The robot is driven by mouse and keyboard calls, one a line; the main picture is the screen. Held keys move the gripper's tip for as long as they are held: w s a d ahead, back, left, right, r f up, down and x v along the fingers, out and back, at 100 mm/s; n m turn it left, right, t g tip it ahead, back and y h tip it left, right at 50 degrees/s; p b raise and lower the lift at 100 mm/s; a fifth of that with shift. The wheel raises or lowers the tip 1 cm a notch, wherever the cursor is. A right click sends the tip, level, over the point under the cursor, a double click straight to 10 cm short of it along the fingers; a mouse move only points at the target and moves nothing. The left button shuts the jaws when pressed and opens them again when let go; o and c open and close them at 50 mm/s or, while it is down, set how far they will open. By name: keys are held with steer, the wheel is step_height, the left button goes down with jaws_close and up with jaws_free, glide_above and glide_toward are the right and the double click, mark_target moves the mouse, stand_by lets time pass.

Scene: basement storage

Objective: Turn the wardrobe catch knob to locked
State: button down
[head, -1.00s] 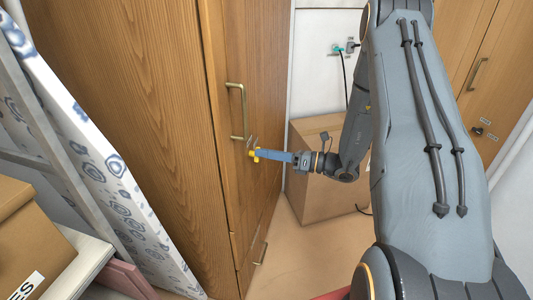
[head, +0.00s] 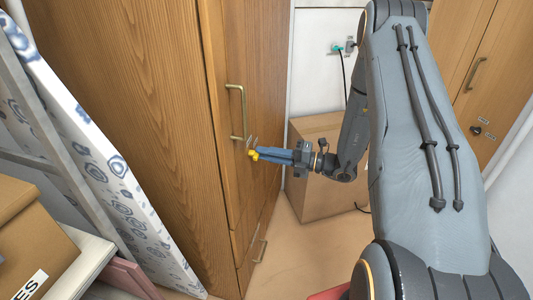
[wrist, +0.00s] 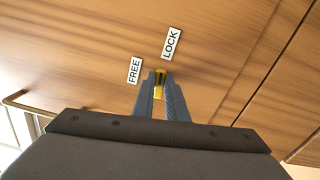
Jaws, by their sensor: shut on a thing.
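The wooden wardrobe (head: 130,120) fills the left and middle of the head view. Its small yellow catch knob (head: 251,153) sits on the door just below the long brass handle (head: 237,112). In the wrist view the knob (wrist: 160,82) is between my fingertips, with a FREE label (wrist: 134,70) on its left and a LOCK label (wrist: 171,43) above and to its right. My gripper (head: 259,154) is shut on the knob; it also shows in the wrist view (wrist: 160,90). The fingers hide part of the knob, and I cannot tell exactly which label it points to.
A cardboard box (head: 318,195) stands on the floor behind my gripper. A patterned ironing board (head: 110,185) leans at the left, beside another box (head: 35,240). A second wooden cabinet (head: 465,40) with a dark knob (head: 476,130) is at the right.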

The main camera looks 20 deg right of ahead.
steer(key=shift+m, duration=0.8)
steer(key=c, duration=1.8)
jaws_free()
steer(key=shift+o, duration=0.2)
steer(key=shift+d, duration=0.1)
steer(key=b+v, duration=0.1)
steer(key=v, duration=0.6)
steer(key=shift+s+d+b, duration=0.2)
steer(key=shift+d+b, duration=0.05)
steer(key=shift+b, duration=0.1)
steer(key=shift+f, duration=0.1)
